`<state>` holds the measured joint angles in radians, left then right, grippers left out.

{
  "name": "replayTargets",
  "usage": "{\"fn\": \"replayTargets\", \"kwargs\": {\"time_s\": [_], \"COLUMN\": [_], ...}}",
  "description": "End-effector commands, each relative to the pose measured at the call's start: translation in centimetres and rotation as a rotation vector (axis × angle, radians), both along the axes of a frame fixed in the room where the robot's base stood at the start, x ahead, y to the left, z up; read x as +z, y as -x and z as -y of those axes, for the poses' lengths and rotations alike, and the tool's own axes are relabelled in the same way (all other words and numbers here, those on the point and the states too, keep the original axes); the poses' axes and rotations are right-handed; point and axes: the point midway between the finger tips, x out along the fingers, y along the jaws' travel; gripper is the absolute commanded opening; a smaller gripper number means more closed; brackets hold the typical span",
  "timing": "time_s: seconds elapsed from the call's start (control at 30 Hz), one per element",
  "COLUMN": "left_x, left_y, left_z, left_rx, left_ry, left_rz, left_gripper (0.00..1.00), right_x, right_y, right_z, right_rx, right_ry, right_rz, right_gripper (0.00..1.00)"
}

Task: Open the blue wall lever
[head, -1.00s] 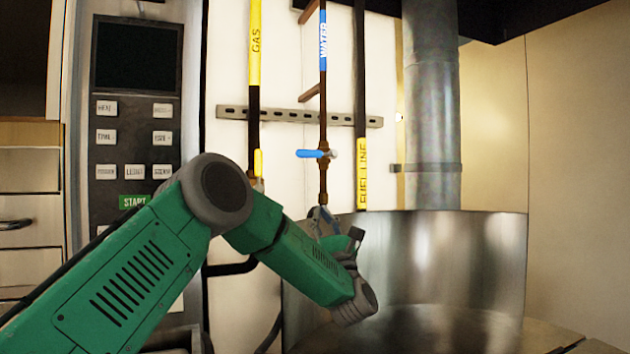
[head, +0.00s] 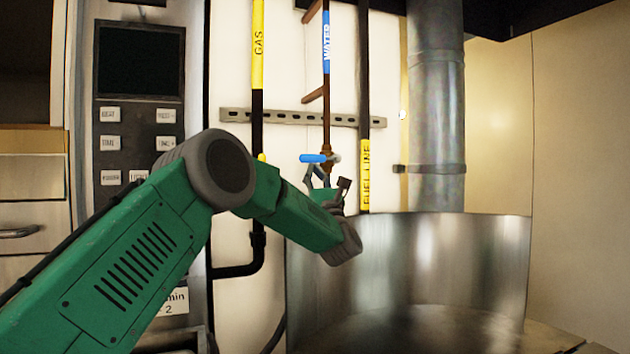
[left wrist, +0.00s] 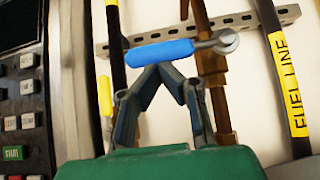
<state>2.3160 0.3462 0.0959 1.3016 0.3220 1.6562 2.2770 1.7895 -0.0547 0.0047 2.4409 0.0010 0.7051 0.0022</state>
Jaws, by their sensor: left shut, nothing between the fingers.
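The blue lever (head: 312,158) sits crosswise on the copper water pipe (head: 326,115), in front of the white wall. It lies about level and points left from its valve. In the left wrist view the blue lever (left wrist: 158,53) slants slightly, with its round grey pivot (left wrist: 225,41) at the right end. My left gripper (head: 318,168) is just below the lever in the head view. In the left wrist view my left gripper (left wrist: 165,70) has its fingertips together, right at the lever's lower edge. Whether they touch it I cannot tell. My right gripper is not in view.
A yellow-topped gas pipe (head: 258,50) and a dark fuel line pipe (head: 364,80) flank the water pipe. A large metal kettle (head: 450,265) stands at right below. A control panel (head: 140,110) is at left. A perforated rail (head: 285,117) crosses behind the pipes.

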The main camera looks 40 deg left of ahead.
Motion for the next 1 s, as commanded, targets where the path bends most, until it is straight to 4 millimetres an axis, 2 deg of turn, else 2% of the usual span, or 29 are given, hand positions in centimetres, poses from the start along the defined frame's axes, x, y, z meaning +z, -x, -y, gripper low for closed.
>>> {"fn": "replayTargets", "kwargs": {"time_s": [1.0], "left_x": [0.9], "left_y": [-0.1], "left_z": [-0.3], "left_rx": [0.002], "left_ry": [-0.057], "left_rz": [-0.108], "left_gripper": [0.0], "right_x": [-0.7], "right_y": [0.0], "right_z": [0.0], "right_rx": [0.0], "right_ry": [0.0], "right_rz": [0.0], "right_gripper": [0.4]}}
